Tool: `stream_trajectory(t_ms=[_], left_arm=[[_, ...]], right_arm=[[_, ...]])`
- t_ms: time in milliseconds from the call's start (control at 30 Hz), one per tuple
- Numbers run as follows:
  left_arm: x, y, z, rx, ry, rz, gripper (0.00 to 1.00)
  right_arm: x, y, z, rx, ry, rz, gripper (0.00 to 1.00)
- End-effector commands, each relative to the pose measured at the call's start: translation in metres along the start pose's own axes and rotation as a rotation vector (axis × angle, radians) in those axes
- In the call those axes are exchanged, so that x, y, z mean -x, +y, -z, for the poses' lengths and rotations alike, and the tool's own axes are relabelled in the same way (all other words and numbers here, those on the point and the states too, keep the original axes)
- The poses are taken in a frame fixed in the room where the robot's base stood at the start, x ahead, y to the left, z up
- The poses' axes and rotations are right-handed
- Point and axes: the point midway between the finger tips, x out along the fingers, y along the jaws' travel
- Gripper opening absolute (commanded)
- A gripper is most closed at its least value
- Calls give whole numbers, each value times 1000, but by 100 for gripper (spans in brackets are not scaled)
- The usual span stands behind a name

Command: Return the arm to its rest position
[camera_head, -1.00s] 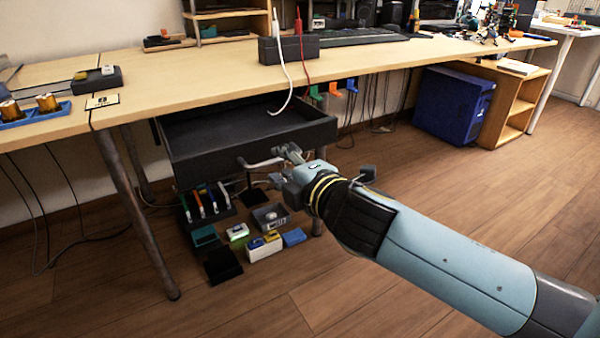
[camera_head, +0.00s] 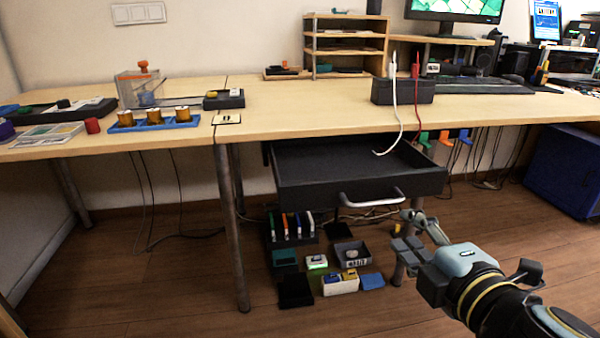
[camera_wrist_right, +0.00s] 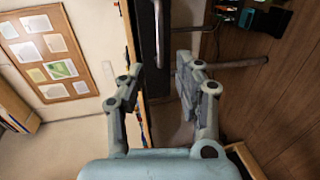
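My right gripper (camera_head: 420,236) is at the lower right of the head view, in front of the open drawer and below the level of the tabletop. Its two fingers are spread apart with nothing between them. It also shows open in the right wrist view (camera_wrist_right: 158,85), where the drawer handle (camera_wrist_right: 158,35) lies beyond the fingertips, apart from them. The black drawer (camera_head: 340,180) under the table is pulled out, and its silver handle (camera_head: 372,200) is free in the head view. My left gripper is in neither view.
The wooden table (camera_head: 290,115) holds a black box with white and red cables (camera_head: 402,92) and a blue tray (camera_head: 150,125). Small boxes (camera_head: 340,284) lie on the floor below the drawer. A table leg (camera_head: 231,230) stands left of them. Open floor lies at lower left.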

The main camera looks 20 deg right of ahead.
Motion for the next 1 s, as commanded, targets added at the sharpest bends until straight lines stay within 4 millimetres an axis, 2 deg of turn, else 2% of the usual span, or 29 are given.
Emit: stream_trajectory(t_ms=[133, 233, 267, 300, 367, 467, 500, 567, 600, 667, 700, 767, 800, 900, 1000], left_arm=[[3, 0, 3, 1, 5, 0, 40], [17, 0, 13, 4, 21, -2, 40], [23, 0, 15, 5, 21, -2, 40], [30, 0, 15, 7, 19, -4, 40], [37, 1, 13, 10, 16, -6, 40], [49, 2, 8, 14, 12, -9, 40], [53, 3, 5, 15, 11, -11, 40], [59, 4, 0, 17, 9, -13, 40], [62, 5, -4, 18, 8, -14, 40], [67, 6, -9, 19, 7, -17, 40], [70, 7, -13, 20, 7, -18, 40], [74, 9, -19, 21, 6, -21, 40], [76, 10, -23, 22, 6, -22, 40], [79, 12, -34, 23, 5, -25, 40], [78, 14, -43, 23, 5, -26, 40]], right_arm=[[-1, 6, 0, -2, 0, -8, 34], [-6, 29, 2, -10, -1, -32, 34], [-8, 26, 2, -10, -5, -19, 34], [-13, 13, 0, -20, -11, 18, 34], [-19, -18, -3, -52, -19, 96, 34], [-19, -87, -10, -151, -45, 261, 34], [-14, -118, -14, -200, -63, 332, 34], [-2, -164, -20, -281, -98, 442, 34], [10, -195, -24, -341, -130, 517, 34], [33, -240, -31, -432, -188, 626, 34], [53, -269, -36, -493, -235, 696, 34], [86, -308, -44, -586, -316, 793, 34], [110, -331, -49, -646, -375, 853, 34], [172, -378, -61, -781, -534, 973, 34], [228, -409, -72, -885, -680, 1048, 34]])
